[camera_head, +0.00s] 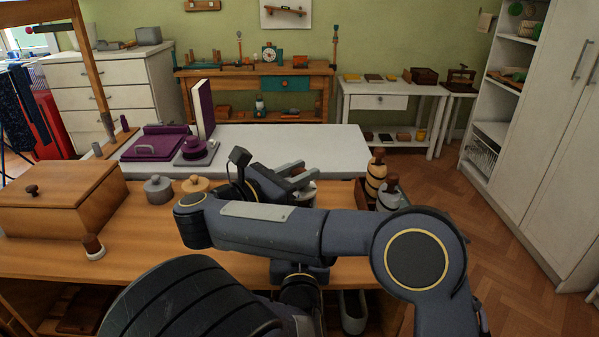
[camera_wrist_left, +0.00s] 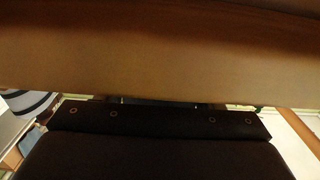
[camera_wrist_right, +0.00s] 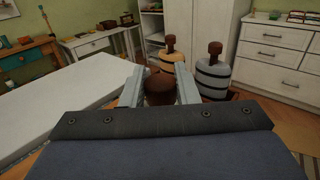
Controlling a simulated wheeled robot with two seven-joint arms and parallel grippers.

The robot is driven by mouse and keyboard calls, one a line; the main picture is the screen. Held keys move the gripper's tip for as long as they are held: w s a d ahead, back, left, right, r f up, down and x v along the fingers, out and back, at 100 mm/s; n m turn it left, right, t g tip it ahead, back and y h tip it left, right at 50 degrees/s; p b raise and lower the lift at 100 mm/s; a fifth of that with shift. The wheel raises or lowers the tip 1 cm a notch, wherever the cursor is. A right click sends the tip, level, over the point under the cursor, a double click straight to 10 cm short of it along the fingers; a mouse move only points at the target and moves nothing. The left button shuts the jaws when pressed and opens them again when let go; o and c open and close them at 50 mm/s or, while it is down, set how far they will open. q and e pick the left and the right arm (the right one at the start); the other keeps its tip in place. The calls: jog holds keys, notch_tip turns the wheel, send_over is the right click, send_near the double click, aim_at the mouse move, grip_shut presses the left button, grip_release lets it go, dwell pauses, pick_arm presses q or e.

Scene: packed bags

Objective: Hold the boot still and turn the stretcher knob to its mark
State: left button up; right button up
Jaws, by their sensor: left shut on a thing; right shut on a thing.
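My right gripper (camera_head: 300,177) reaches over the far part of the wooden bench. In the right wrist view its two pale grey fingers (camera_wrist_right: 162,88) are shut on a round brown knob (camera_wrist_right: 160,90). My own right arm covers most of this spot in the head view, and I cannot make out a boot around the knob. My left gripper's fingers do not show.
Banded bottle-like pieces with brown knobs, one tan (camera_head: 375,175) and one grey (camera_head: 391,192), stand just right of my right gripper. A wooden box (camera_head: 60,203), a grey lidded pot (camera_head: 158,189) and a small brown-topped piece (camera_head: 94,246) are on the left. A white table (camera_head: 300,142) lies behind.

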aim_at(299, 171)
dwell(0.5)
jog(key=o, duration=0.9)
jog(key=shift+o, duration=0.2)
notch_tip(299, 171, up, 10)
pick_arm(q)
jog(key=o, duration=1.1)
jog(key=shift+c, duration=0.2)
